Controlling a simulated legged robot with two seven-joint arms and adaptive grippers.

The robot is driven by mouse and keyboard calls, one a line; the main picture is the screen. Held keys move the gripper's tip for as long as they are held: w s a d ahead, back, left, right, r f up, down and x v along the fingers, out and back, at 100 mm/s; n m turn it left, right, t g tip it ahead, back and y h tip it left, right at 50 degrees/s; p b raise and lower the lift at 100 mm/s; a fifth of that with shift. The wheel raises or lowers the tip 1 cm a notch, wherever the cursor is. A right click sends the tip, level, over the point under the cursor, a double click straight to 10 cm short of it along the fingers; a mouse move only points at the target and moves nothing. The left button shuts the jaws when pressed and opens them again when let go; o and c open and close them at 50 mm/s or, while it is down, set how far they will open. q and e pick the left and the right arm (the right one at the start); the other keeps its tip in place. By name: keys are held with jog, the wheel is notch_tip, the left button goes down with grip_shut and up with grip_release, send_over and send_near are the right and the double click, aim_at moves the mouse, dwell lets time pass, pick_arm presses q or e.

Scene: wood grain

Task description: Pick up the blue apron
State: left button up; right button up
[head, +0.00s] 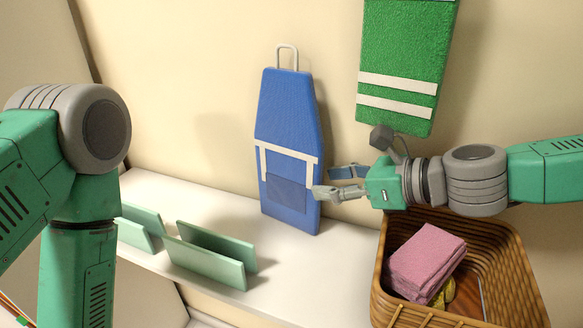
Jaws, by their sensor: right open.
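The blue apron (285,120) hangs flat in the middle of the head view, below a pale metal loop (287,55) at its top. It has white trim and a darker blue pocket panel, and its lower end is near the white shelf. My right gripper (325,182) comes in from the right with its fingers open and pointing left at the apron's lower right edge. One fingertip overlaps that edge in the picture; I cannot tell whether it touches. My left arm shows at the left, but its gripper is out of view.
A green towel (405,50) with white stripes hangs at the upper right. A wicker basket (515,255) holding a folded pink cloth (427,258) stands below my right arm. Pale green upright panels (205,262) stand on the white shelf (175,190) at left.

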aim_at(301, 187)
jog(key=x, duration=0.2)
jog(key=b+x, duration=0.1)
jog(key=x, duration=0.1)
jog(key=s+x, duration=0.1)
jog(key=x, duration=0.1)
jog(key=shift+a+f, duration=0.1)
jog(key=shift+a, duration=0.5)
jog(key=shift+d, duration=0.45)
grip_shut()
pick_arm(q)
jog(key=shift+a+f, duration=0.2)
jog(key=shift+f, duration=0.6)
